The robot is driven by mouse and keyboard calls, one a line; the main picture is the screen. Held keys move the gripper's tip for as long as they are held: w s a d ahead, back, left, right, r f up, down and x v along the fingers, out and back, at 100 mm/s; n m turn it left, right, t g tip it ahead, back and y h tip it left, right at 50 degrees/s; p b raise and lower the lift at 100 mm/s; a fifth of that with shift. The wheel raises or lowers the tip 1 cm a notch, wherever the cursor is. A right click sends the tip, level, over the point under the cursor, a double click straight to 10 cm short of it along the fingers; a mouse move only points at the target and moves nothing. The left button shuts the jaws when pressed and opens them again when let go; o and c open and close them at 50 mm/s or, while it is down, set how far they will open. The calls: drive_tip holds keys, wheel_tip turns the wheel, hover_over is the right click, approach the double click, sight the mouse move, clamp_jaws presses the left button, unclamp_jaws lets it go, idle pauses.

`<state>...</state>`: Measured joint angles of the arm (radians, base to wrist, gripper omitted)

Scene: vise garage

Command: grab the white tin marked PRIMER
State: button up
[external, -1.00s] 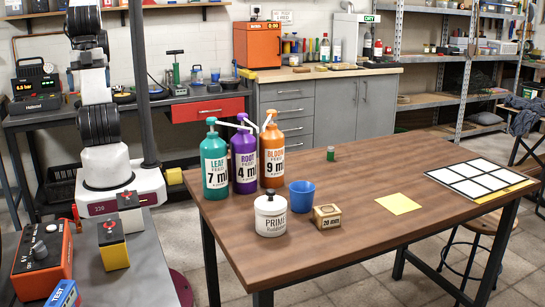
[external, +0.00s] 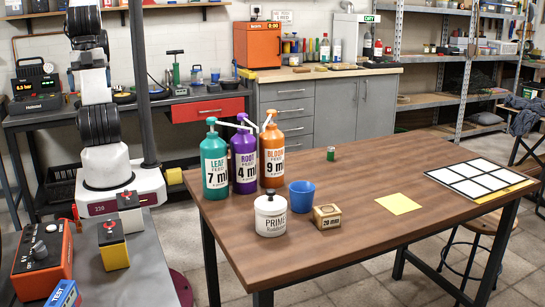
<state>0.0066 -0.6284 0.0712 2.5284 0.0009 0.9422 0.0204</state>
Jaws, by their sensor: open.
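The white tin marked PRIMER (external: 270,213) stands upright near the front left of the brown wooden table (external: 350,240). It has a dark knob on its lid. My arm stands at the left of the external view, beyond the table's left edge. My gripper is outside the picture, so its distance from the tin does not show. Nothing touches the tin.
Teal (external: 215,165), purple (external: 243,160) and orange (external: 272,155) pump bottles stand behind the tin. A blue cup (external: 302,194) and a small box (external: 327,216) are to its right. A green vial (external: 331,153), yellow note (external: 399,204) and white grid (external: 479,180) lie farther off.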

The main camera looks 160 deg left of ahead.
drive_tip(key=w+a+f+m+g+y, duration=0.1)
drive_tip(key=w+a+f+m+y, duration=0.15)
drive_tip(key=w+a, duration=0.4)
drive_tip(key=w+a+f+m+g+y, duration=0.1)
drive_tip(key=w+a+m+y, duration=0.2)
drive_tip(key=w+a, duration=0.3)
drive_tip(key=m+t+y, duration=0.1)
drive_tip(key=m+y, duration=0.5)
drive_tip(key=m, duration=0.4)
approach(261, 201)
drive_tip(key=s+d+r, duration=0.1)
drive_tip(key=s+r, duration=0.5)
drive_tip(key=s, duration=0.3)
drive_tip(key=w+a+f+m+t, duration=0.1)
drive_tip(key=w+f+m, duration=0.1)
drive_tip(key=w+f, duration=0.1)
drive_tip(key=w+a+f+m+t, duration=0.1)
drive_tip(key=w+a+f+m, duration=0.1)
drive_tip(key=w+f, duration=0.1)
drive_tip(key=w+a+f+m+y, duration=0.1)
drive_tip(key=w+f+m, duration=0.1)
drive_tip(key=w+f, duration=0.1)
drive_tip(key=shift+a+f+t, duration=0.3)
drive_tip(key=shift+t, duration=0.1)
drive_tip(key=shift+a, duration=0.1)
drive_tip(key=shift+x, duration=1.2)
drive_tip(key=shift+x, duration=2.6)
drive_tip(key=shift+s+a+r, duration=0.1)
drive_tip(key=shift+s+r, duration=0.05)
drive_tip(key=shift+c, duration=0.2)
